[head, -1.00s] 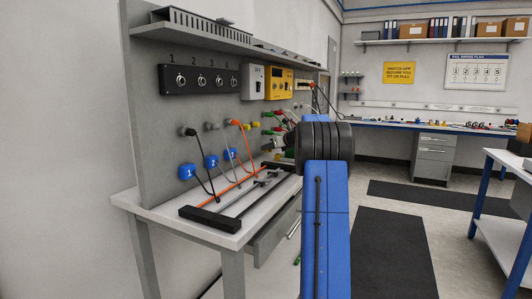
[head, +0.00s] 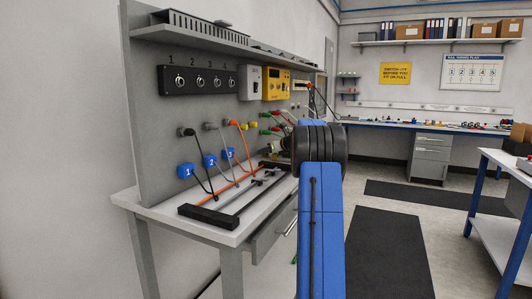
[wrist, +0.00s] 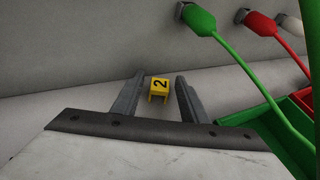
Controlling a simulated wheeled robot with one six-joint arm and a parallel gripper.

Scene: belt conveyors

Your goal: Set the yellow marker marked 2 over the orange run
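The yellow marker (wrist: 159,86) with a black 2 shows in the wrist view, near the foot of the grey panel. It has two short legs. My gripper (wrist: 159,80) is open, with one finger on each side of the marker in that view; I cannot tell whether either touches it. In the head view the marker and my gripper are hidden behind my arm. An orange cable (head: 243,143) hangs from an orange plug on the panel, and an orange strip (head: 220,191) runs along the bench below it.
Blue markers 1 (head: 185,171), 2 (head: 209,160) and 3 (head: 227,154) sit by the panel. Green (wrist: 235,55) and red (wrist: 280,40) cables hang close to the right of my gripper, above a green bin (wrist: 270,130). A dark-ended frame (head: 208,216) lies on the bench (head: 160,208).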

